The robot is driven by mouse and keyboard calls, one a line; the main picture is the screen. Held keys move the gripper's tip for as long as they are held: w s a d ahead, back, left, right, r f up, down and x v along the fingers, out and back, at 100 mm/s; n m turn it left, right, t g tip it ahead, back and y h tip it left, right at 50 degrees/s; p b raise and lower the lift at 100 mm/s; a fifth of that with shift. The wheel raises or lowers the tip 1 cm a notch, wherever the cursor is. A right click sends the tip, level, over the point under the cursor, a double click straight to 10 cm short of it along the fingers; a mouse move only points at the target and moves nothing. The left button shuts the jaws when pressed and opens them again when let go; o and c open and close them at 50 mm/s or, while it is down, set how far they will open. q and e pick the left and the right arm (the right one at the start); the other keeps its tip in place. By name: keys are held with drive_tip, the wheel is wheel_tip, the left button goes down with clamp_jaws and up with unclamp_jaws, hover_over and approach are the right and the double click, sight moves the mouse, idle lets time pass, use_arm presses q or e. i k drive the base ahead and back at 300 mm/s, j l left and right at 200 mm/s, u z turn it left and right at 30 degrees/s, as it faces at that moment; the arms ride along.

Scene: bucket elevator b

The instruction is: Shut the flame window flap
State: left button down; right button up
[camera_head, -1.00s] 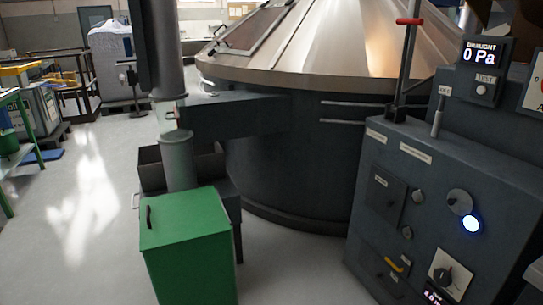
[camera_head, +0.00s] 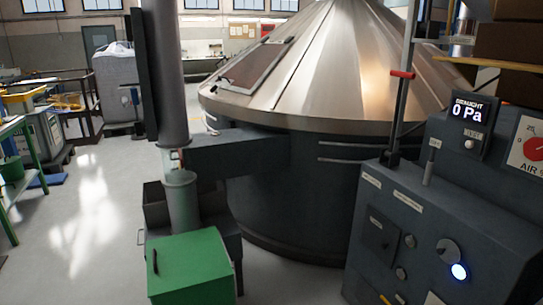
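The dark control cabinet (camera_head: 415,214) stands at the right. On its front face a round grey disc (camera_head: 447,250), which looks like the flame window flap, sits just above and left of a glowing blue-white round window (camera_head: 459,271). The glow is uncovered, so the flap appears swung aside, open. A square dark plate (camera_head: 379,236) with a label is further left on the same face. Neither of my grippers is in view.
A green box (camera_head: 190,265) stands front left, below a grey vertical pipe (camera_head: 180,200). A large metal cone-topped vessel (camera_head: 320,70) fills the middle. A draught display (camera_head: 468,110) reads 0 Pa. Open floor (camera_head: 85,230) lies at the left.

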sight(449, 252)
drive_tip(key=l+z, duration=0.15)
drive_tip(key=z, duration=1.1)
